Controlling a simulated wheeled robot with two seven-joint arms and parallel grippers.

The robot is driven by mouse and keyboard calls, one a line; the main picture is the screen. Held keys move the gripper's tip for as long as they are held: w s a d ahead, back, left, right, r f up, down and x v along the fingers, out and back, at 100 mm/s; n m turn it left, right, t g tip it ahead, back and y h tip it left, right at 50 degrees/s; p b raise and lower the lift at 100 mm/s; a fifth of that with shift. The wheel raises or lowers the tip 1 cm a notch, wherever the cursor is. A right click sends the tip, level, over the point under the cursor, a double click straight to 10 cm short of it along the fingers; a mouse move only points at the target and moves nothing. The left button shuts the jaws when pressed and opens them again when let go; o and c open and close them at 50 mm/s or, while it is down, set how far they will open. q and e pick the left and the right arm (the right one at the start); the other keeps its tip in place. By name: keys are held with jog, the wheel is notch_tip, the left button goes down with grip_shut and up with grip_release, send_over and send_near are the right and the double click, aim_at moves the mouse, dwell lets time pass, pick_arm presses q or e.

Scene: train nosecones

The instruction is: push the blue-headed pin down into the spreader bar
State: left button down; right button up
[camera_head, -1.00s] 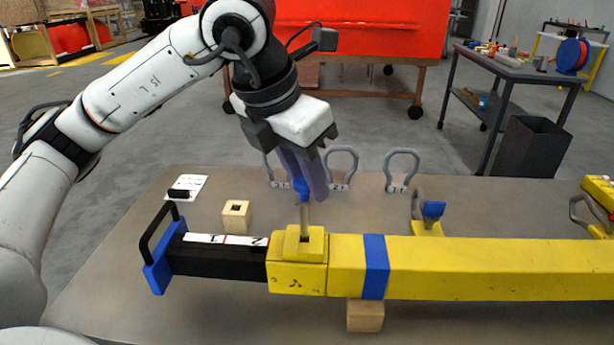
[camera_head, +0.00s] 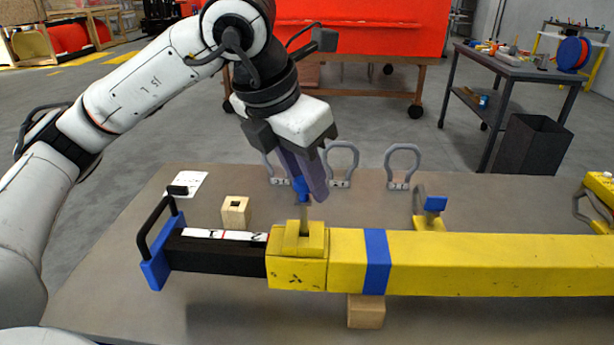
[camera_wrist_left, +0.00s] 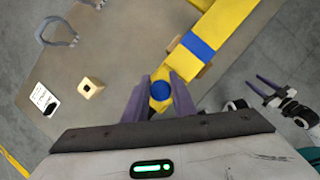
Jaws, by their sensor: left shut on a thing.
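The yellow spreader bar (camera_head: 480,262) lies across the table, with a black inner bar (camera_head: 215,255) coming out of its left end. The blue-headed pin (camera_head: 304,214) stands nearly upright over the raised yellow collar (camera_head: 290,250), its grey shaft visible above the collar. How deep the tip sits is hidden. My left gripper (camera_head: 306,188) is shut on the pin's blue head from above. The left wrist view shows the round blue head (camera_wrist_left: 160,98) between the purple fingers. My right gripper (camera_wrist_left: 272,88) shows there at the right, fingers apart and empty, away from the bar.
Grey shackles (camera_head: 341,163) stand behind the bar. A small wooden block with a hole (camera_head: 235,212) and a white card (camera_head: 190,183) lie at the back left. A wooden block (camera_head: 366,311) sits under the bar. The front of the table is clear.

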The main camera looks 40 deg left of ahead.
aim_at(303, 200)
pick_arm(q)
jog(key=shift+f+b, duration=0.55)
jog(key=shift+f, duration=0.1)
pick_arm(e)
jog(key=shift+w+a, duration=0.2)
jog(key=shift+w, duration=0.05)
pick_arm(q)
jog(key=shift+f+b, duration=0.8)
pick_arm(e)
jog(key=shift+a+f, duration=0.15)
jog(key=shift+f, duration=0.55)
pick_arm(q)
jog(key=shift+f+b, duration=0.4)
jog(key=shift+f, duration=0.05)
pick_arm(e)
jog(key=shift+w+a, duration=0.15)
pick_arm(q)
jog(key=shift+f+b, duration=0.85)
jog(key=shift+f, duration=0.05)
pick_arm(e)
jog(key=shift+f, duration=0.75)
pick_arm(q)
jog(key=shift+f+b, duration=0.3)
jog(key=shift+f, duration=0.05)
pick_arm(e)
jog(key=shift+f, duration=0.3)
pick_arm(q)
jog(key=c, duration=1.4)
grip_release()
